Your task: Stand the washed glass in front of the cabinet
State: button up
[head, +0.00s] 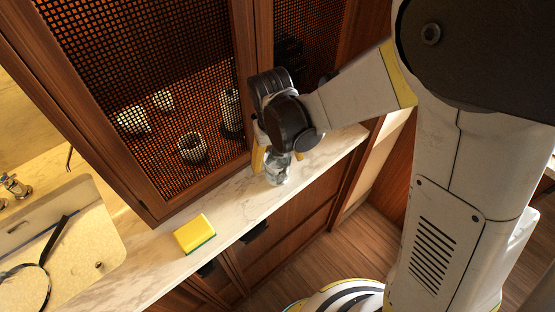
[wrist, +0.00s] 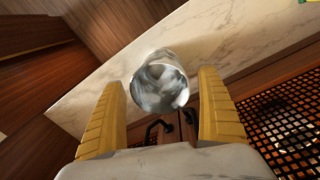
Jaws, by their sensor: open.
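The clear glass (head: 278,171) stands on the marble counter in front of the mesh-door cabinet (head: 243,60). It looks upright. My gripper (head: 277,159) is over it, with its yellow fingers low around the glass. In the wrist view, the glass (wrist: 160,84) shows between the two spread fingers of my gripper (wrist: 162,78), with a visible gap on both sides. The gripper is open. Part of the glass's upper end is hidden by the gripper in the head view.
A yellow-green sponge (head: 194,233) lies on the counter (head: 240,205) to the left of the glass. A sink (head: 103,222) with a black-handled item is further left. Several patterned cups (head: 192,148) sit behind the cabinet mesh. The counter's front edge is close to the glass.

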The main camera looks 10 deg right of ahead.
jog(key=shift+r, duration=0.1)
notch_tip(320, 180, up, 12)
jog(key=p, duration=0.4)
jog(key=s+d+r+m+t, duration=0.1)
jog(key=s+d+r+t, duration=0.2)
jog(key=s+d, duration=0.2)
jog(key=s+d+r+m+t, duration=0.1)
jog(key=s+d+r+t, duration=0.2)
jog(key=d, duration=0.5)
jog(key=s+r, duration=0.1)
jog(key=s, duration=0.1)
jog(key=shift+s+d+r+t+y, duration=0.25)
jog(key=shift+s+t+y, duration=0.05)
jog(key=shift+s+t, duration=0.1)
